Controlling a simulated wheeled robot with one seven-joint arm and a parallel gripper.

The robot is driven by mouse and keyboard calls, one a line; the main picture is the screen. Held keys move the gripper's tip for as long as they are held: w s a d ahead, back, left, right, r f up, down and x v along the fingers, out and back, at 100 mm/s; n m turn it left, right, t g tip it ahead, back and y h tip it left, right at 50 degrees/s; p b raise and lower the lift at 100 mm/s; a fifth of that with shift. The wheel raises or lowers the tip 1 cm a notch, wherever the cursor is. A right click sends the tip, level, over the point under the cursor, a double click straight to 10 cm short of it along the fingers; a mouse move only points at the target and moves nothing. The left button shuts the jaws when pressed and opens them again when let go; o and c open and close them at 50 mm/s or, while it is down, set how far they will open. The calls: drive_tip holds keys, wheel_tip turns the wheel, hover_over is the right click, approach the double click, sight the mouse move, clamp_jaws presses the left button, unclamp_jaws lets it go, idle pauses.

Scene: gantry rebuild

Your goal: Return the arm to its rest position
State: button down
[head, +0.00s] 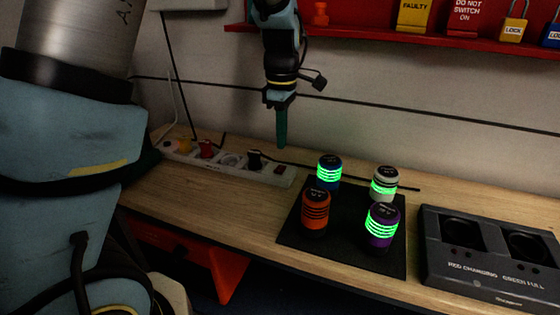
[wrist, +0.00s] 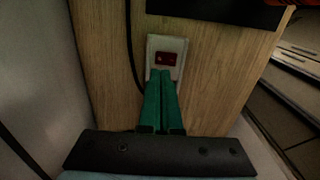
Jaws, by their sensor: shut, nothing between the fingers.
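My gripper (head: 282,140) hangs from my arm above the back of the wooden workbench in the head view. Its green fingers point down and are together, with nothing between them. In the wrist view the shut green fingers (wrist: 162,85) are seen from above, over the bench. Their tips overlap the end of the white power strip with its dark red switch (wrist: 166,58). In the head view the fingertips are above the strip (head: 279,171) and appear apart from it.
A black mat (head: 293,236) holds several cylinders: blue, white and purple with green glowing bands, and orange unlit. A dark charging dock (head: 480,265) stands at right. A red shelf (head: 370,36) with lockout tags and padlocks is on the wall. Plugs and cables occupy the strip.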

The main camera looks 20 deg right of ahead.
drive_tip(key=shift+r+p, duration=0.3)
drive_tip(key=shift+r, duration=0.35)
drive_tip(key=shift+w+a, duration=0.1)
drive_tip(key=shift+a, duration=0.15)
drive_tip(key=s+a+f+m, duration=0.1)
drive_tip(key=a+m, duration=0.4)
drive_tip(key=a, duration=1)
drive_tip(key=s+a+f+m+t, duration=0.1)
drive_tip(key=s+a+m, duration=0.2)
drive_tip(key=a, duration=1.1)
drive_tip(key=m, duration=0.2)
drive_tip(key=shift+a+m+t, duration=0.3)
drive_tip(key=shift+a, duration=0.05)
drive_tip(key=shift+s, duration=0.15)
